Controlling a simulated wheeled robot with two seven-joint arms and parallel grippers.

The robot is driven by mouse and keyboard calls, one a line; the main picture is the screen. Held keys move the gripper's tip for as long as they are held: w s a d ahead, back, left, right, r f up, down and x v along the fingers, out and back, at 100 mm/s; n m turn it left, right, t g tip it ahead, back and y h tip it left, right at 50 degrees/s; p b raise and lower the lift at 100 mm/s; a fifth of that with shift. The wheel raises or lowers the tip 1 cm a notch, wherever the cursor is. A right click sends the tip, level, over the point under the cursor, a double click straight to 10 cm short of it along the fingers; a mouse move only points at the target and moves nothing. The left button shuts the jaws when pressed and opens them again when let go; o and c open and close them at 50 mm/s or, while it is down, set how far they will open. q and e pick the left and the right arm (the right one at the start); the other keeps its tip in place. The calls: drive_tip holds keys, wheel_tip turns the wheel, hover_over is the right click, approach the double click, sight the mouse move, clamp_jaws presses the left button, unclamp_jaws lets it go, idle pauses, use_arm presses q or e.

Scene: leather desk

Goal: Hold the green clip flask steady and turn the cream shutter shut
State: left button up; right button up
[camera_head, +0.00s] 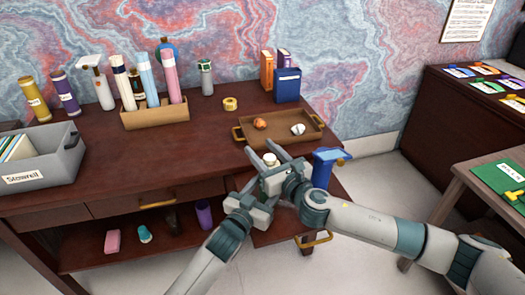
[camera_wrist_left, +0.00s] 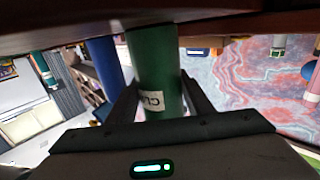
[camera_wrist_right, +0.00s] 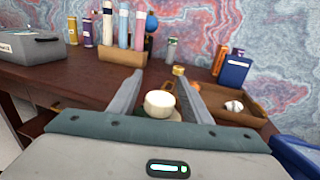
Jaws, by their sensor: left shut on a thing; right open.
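The green clip flask (camera_wrist_left: 155,72) is a green cylinder with a white label in the left wrist view. My left gripper (camera_wrist_left: 160,98) is shut on its body. The cream shutter (camera_wrist_right: 159,103) is a round cream cap in the right wrist view, between the spread fingers of my right gripper (camera_wrist_right: 161,92). Whether the fingers touch it I cannot tell. In the head view the cream shutter (camera_head: 270,159) shows between the right fingertips, just in front of the desk edge; the flask body below is hidden by my grippers.
A brown tray (camera_head: 312,141) with two small objects lies behind the right gripper. A blue object (camera_head: 326,166) stands close on its right. A holder box (camera_head: 155,115) with several bottles, a yellow tape roll (camera_head: 230,103) and a grey bin (camera_head: 58,160) are on the desk (camera_head: 110,185).

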drive_tip(key=c, duration=1)
drive_tip(key=shift+c, duration=0.2)
drive_tip(key=shift+m+t+h, duration=0.3)
drive_tip(key=shift+m+h, duration=0.1)
drive_tip(key=shift+h, duration=0.2)
drive_tip(key=shift+w+d+m+t+h, duration=0.15)
drive_tip(key=shift+d+m+t+h, duration=0.1)
drive_tip(key=shift+m+t+h, duration=0.65)
drive_tip(key=shift+w+d+m+h, duration=0.1)
drive_tip(key=shift+d+m+h, duration=0.1)
drive_tip(key=shift+m+h, duration=0.55)
drive_tip(key=shift+d+m+h, duration=0.25)
drive_tip(key=shift+m+h, duration=0.15)
drive_tip(key=shift+h, duration=0.7)
drive_tip(key=shift+w+d+m+h, duration=0.1)
drive_tip(key=shift+d+m+h, duration=0.1)
drive_tip(key=shift+m+h, duration=0.55)
drive_tip(key=shift+h, duration=0.4)
drive_tip(key=o, duration=1)
drive_tip(key=shift+o, duration=0.2)
